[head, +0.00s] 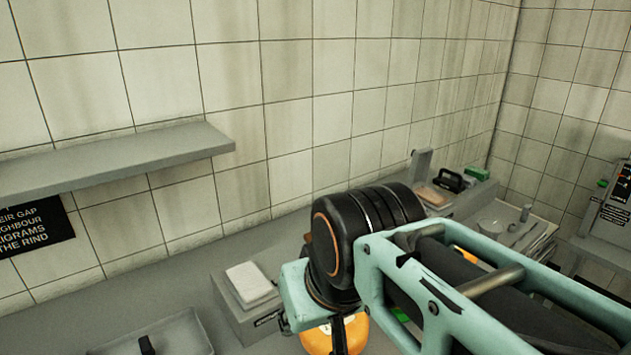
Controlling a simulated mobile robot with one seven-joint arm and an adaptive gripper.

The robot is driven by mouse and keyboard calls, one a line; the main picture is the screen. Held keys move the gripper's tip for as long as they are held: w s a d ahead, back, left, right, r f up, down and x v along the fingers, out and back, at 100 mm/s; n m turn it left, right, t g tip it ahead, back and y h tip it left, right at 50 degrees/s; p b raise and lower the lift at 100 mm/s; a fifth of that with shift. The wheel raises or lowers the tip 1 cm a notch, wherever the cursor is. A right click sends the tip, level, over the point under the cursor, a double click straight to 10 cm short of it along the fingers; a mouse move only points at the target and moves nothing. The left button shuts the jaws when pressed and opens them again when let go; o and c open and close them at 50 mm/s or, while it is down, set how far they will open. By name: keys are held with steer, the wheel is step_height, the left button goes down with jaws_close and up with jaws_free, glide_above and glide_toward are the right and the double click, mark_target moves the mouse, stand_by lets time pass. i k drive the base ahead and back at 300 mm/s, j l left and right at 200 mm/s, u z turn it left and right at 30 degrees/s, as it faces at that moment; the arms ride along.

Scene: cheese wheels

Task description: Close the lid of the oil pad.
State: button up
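A small box with a tan pad (433,196) stands on the back counter right of centre. A grey plate that looks like its lid (421,162) stands upright at its back left, so the box looks open. It is small in view, and I cannot be sure that it is the oil pad. My arm, pale green and black, crosses the front right. A dark part below its wrist, which seems to belong to my gripper (338,336), shows in front of an orange cheese wheel (318,341). It is well apart from the lid. Its fingertips are not clearly seen.
A grey box with a white cloth-like block (250,283) stands left of my arm. A grey tray (172,336) is at the front left. A wall shelf (110,160) juts out left.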

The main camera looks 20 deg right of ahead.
mark_target(421, 162)
steer(key=l+z, duration=0.35)
steer(key=k+l+z, duration=0.1)
steer(key=z, duration=0.25)
steer(key=l+z, duration=0.35)
steer(key=l+u, duration=0.1)
steer(key=u, duration=0.3)
steer(key=i+l+u, duration=0.2)
steer(key=u, duration=0.15)
steer(key=i+l+u, duration=0.15)
steer(key=l+u, duration=0.2)
steer(key=i+l+u, duration=0.15)
steer(key=l, duration=0.2)
steer(key=l+u, duration=0.15)
steer(key=l, duration=0.25)
steer(key=i+l, duration=0.1)
steer(key=l, duration=0.4)
steer(key=i+l, duration=0.1)
steer(key=l, duration=0.45)
steer(key=i+l+u, duration=0.1)
steer(key=l, duration=0.4)
steer(key=k+l+z, duration=0.1)
steer(key=l, duration=0.25)
steer(key=k+l+z, duration=0.1)
steer(key=l, duration=0.3)
steer(key=k, duration=0.05)
